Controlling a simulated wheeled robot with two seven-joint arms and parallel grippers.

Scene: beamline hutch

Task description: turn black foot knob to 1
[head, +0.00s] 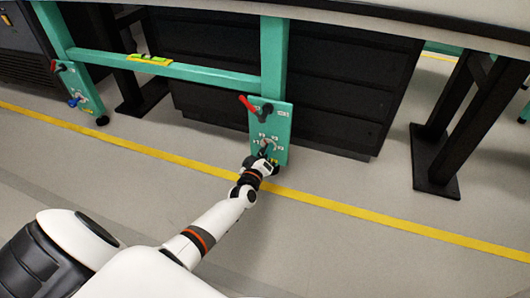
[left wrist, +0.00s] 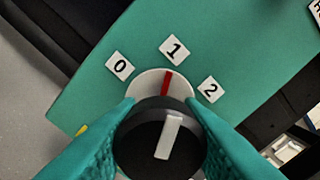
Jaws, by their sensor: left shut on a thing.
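The black foot knob (left wrist: 160,145) fills the lower middle of the left wrist view, with a white bar on its face. A red line on the pale dial (left wrist: 167,82) behind it points up toward the label 1 (left wrist: 173,50). The white bar points about the same way. Labels 0 (left wrist: 120,66) and 2 (left wrist: 210,89) stand to either side. My left gripper (left wrist: 161,106) has its teal fingers on both sides of the knob, shut on it. In the head view my left gripper (head: 264,160) is at the lower part of the teal foot plate (head: 282,123), largely covering the knob.
A red-handled lever (head: 249,105) sits higher on the same plate. A yellow level (head: 150,59) lies on the teal crossbar (head: 195,72). Floor in front is clear, crossed by a yellow line (head: 400,228).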

